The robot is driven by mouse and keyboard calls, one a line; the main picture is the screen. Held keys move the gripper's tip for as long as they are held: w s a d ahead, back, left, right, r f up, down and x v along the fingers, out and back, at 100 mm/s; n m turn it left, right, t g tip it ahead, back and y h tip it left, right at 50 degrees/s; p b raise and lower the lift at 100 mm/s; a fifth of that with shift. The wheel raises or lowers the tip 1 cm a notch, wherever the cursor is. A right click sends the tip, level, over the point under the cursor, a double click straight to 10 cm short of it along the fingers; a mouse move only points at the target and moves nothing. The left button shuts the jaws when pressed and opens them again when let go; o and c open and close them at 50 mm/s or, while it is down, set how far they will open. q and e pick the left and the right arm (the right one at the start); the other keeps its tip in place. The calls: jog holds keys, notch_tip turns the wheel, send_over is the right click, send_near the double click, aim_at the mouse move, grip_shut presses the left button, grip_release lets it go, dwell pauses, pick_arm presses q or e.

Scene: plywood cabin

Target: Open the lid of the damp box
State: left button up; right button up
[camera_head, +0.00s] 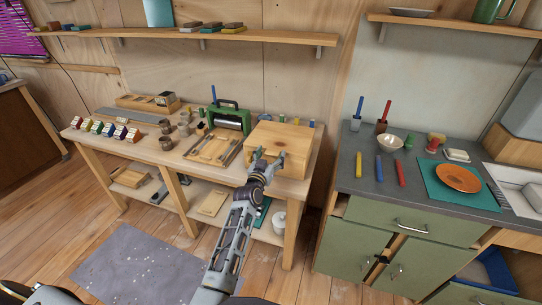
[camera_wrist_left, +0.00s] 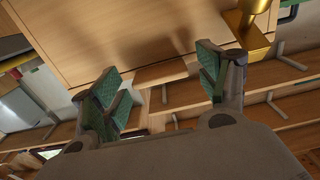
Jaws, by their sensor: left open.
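The damp box, taken to be the closed pale wooden box (camera_head: 284,138), stands on the right end of the workbench. My left gripper (camera_head: 268,158) is at its front face, open, with its fingers apart. In the left wrist view the box's wooden face (camera_wrist_left: 110,35) fills the top. A small wooden tab (camera_wrist_left: 160,74) at its edge lies between the two green-padded fingers of the gripper (camera_wrist_left: 158,80). I cannot tell whether the pads touch the tab. My right gripper is not in view.
The workbench (camera_head: 85,137) also holds a green machine (camera_head: 229,117), wooden trays, metal cups and several coloured blocks left of the box. Small coloured pieces stand behind the box. A shelf (camera_head: 250,36) runs above. A green cabinet (camera_head: 400,226) stands to the right across a gap.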

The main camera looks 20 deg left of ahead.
pick_arm(q)
jog(key=shift+w, duration=0.25)
jog(key=c, duration=1.5)
jog(key=shift+o, duration=0.2)
jog(key=shift+r, duration=0.2)
